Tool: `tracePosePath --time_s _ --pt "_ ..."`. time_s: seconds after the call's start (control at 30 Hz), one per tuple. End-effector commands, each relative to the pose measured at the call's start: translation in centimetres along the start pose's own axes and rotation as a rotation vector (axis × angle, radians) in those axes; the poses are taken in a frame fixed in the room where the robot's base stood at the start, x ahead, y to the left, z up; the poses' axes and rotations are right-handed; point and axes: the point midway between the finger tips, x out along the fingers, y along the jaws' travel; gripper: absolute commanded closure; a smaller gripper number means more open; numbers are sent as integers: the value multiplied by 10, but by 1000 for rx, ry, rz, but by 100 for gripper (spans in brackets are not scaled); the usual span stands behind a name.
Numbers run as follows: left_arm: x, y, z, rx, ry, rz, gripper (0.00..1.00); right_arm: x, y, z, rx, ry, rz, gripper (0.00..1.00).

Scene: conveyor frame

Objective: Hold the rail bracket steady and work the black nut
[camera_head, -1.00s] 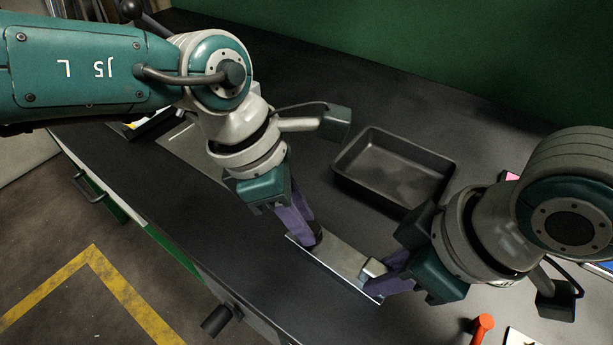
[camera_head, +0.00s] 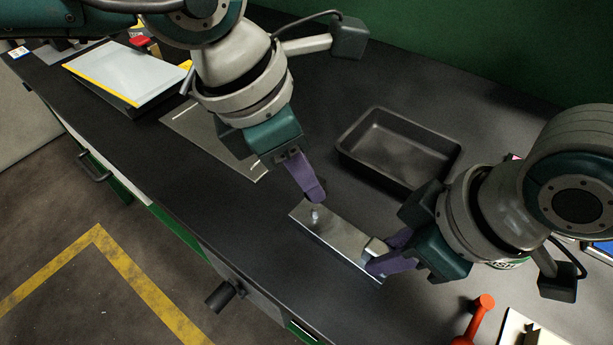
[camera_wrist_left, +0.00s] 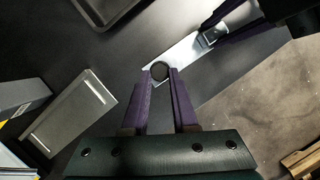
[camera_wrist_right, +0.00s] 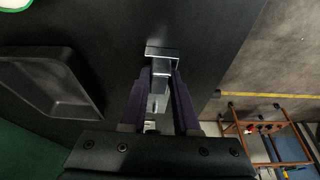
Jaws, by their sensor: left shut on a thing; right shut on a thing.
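The rail bracket (camera_head: 338,233) is a flat grey metal plate lying on the dark bench, with a bare upright stud (camera_head: 315,214) near its left end. My right gripper (camera_head: 384,254) is shut on the block at the bracket's right end; the right wrist view shows the bracket (camera_wrist_right: 160,54) between its fingers. My left gripper (camera_head: 314,194) is just above the stud end. In the left wrist view the round black nut (camera_wrist_left: 160,70) is held between its purple fingertips. In the head view the nut is largely hidden by the fingers.
A black open tray (camera_head: 400,150) stands behind the bracket. A grey plate (camera_head: 205,135) and a yellow-edged board (camera_head: 125,72) lie to the left. An orange-red tool (camera_head: 478,315) and a pale board (camera_head: 525,330) are at the front right.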

Motion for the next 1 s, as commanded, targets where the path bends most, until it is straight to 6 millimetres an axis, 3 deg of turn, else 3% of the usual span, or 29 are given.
tracePosePath --time_s 0.33,0.8,1.0 --pt "-3 1 1 0 -1 1 100 1 0 2 0 -5 -1 100" --pt "-41 1 15 1 -2 1 100 1 0 2 0 -5 0 100" --pt "-47 0 17 0 0 0 100 1 0 2 0 -5 0 100"
